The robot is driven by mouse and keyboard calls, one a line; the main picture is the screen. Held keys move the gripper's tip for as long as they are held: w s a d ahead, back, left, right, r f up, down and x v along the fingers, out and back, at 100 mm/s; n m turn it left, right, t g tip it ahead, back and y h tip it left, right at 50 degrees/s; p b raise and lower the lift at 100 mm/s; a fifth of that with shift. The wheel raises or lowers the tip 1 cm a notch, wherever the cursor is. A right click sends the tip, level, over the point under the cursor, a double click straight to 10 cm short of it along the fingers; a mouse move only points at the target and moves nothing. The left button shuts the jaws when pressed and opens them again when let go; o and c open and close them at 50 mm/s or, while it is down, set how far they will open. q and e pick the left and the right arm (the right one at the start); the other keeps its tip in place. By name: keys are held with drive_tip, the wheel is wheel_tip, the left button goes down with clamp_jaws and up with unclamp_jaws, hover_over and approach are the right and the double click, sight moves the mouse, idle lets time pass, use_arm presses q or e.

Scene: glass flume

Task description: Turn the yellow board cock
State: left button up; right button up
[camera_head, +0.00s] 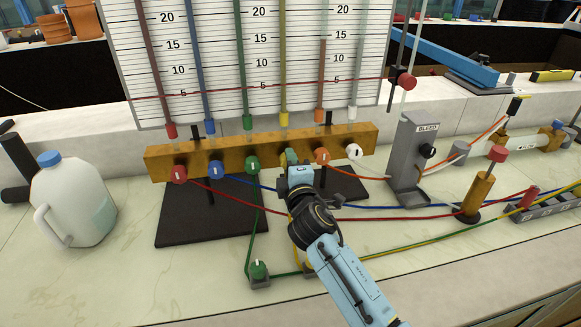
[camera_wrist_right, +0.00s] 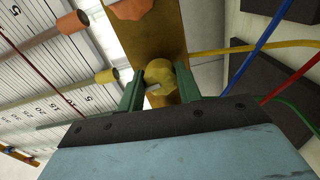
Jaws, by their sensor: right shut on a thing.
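The brass manifold board (camera_head: 219,148) carries a row of coloured cocks below the gauge tubes. The yellow board cock is hidden behind my right gripper (camera_head: 289,160) in the head view, under the yellow tube (camera_head: 283,75). In the right wrist view the yellow cock (camera_wrist_right: 160,76) sits between the two green fingers of my right gripper (camera_wrist_right: 160,88), which is shut on it. A pale mark shows on the knob's face. My left gripper is not in view.
The orange cock (camera_head: 321,156) is close beside my right gripper, and the green cock (camera_head: 251,164) is on its other side. Coloured hoses cross the bench. A grey BLEED stand (camera_head: 407,165) is to the right, a white jug (camera_head: 73,205) far left.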

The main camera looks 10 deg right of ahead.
drive_tip(key=shift+m, duration=0.9)
drive_tip(key=o, duration=1)
